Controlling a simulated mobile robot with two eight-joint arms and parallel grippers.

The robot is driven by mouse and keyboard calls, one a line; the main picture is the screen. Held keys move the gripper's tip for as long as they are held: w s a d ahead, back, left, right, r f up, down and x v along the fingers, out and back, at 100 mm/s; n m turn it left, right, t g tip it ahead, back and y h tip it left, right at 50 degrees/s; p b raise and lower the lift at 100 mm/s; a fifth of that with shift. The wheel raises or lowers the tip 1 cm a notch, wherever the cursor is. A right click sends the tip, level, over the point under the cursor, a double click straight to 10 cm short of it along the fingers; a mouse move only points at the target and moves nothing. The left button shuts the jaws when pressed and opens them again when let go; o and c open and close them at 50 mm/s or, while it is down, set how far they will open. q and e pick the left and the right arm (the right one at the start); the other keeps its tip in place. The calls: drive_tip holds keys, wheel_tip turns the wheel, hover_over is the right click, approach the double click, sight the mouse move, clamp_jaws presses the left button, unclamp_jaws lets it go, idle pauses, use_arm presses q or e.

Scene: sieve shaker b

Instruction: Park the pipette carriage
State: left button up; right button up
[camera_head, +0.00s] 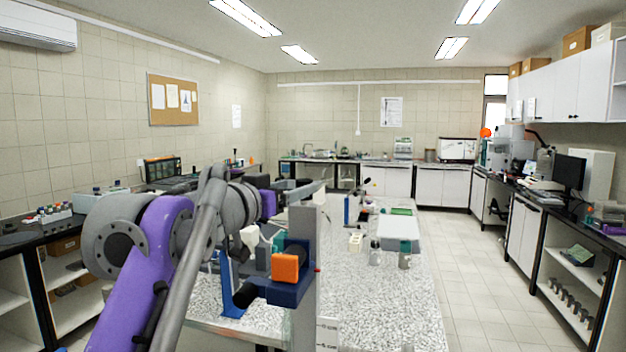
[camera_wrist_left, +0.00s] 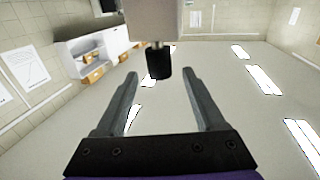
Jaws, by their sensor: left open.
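A dark blue carriage with an orange block (camera_head: 286,267) sits on the front of a pale grey upright column (camera_head: 305,240) above the speckled bench. I cannot tell for sure that this is the pipette carriage. My left arm comes in from the lower left, and my left gripper (camera_head: 308,190) is near the column's top, partly hidden by my own arm. In the left wrist view my left gripper (camera_wrist_left: 160,78) is open and empty. A black knob (camera_wrist_left: 158,62) on a pale block (camera_wrist_left: 155,20) shows beyond and between its fingers; contact cannot be told. My right gripper is out of view.
The speckled bench (camera_head: 390,310) carries a blue stand (camera_head: 230,290), a pale flat box (camera_head: 398,230) and small bottles (camera_head: 404,257). Side counters (camera_head: 555,205) line the right wall. The tiled floor right of the bench is free.

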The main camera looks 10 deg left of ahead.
use_arm(q)
drive_tip(key=p+x, duration=0.1)
drive_tip(key=x, duration=0.6)
drive_tip(key=shift+w, duration=0.2)
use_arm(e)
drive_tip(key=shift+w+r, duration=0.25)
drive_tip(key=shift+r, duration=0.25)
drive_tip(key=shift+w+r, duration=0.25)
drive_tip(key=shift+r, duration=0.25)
use_arm(q)
drive_tip(key=shift+d, duration=0.1)
clamp_jaws()
